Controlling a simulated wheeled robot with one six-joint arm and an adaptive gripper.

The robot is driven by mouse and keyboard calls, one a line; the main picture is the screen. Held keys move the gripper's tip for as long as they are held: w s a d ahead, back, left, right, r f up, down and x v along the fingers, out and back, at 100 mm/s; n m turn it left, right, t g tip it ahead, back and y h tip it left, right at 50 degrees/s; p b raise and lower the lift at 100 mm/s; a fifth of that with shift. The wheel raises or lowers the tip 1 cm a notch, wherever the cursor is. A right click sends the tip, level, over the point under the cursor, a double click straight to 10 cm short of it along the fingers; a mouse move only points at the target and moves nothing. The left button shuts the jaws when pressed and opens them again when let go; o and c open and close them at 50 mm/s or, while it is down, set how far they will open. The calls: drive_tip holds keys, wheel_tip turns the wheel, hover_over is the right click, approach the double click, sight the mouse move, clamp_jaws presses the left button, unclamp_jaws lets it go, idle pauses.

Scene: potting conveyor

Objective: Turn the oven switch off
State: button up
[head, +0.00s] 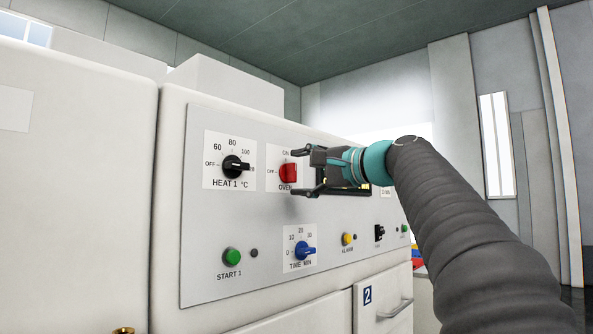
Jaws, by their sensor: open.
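The oven switch (287,173) is a red knob on a white plate marked ON, OFF and OVEN, in the upper middle of the grey control panel. Its exact pointing direction is hard to tell from here. My gripper (299,172) is open, with one dark finger above and one below the red knob as seen in the head view. The knob shows between the fingertips. I cannot tell whether the fingers touch it. The right part of the switch plate is hidden behind my gripper.
The black heat knob (235,166) is left of the switch. Below are a green start button (232,256), a blue time knob (305,250) and a yellow alarm button (347,239). A drawer handle (396,308) juts out at lower right.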

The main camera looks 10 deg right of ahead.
drive_tip(key=shift+w+a, duration=0.35)
drive_tip(key=shift+w, duration=0.15)
drive_tip(key=c, duration=1.1)
drive_tip(key=shift+c, duration=0.2)
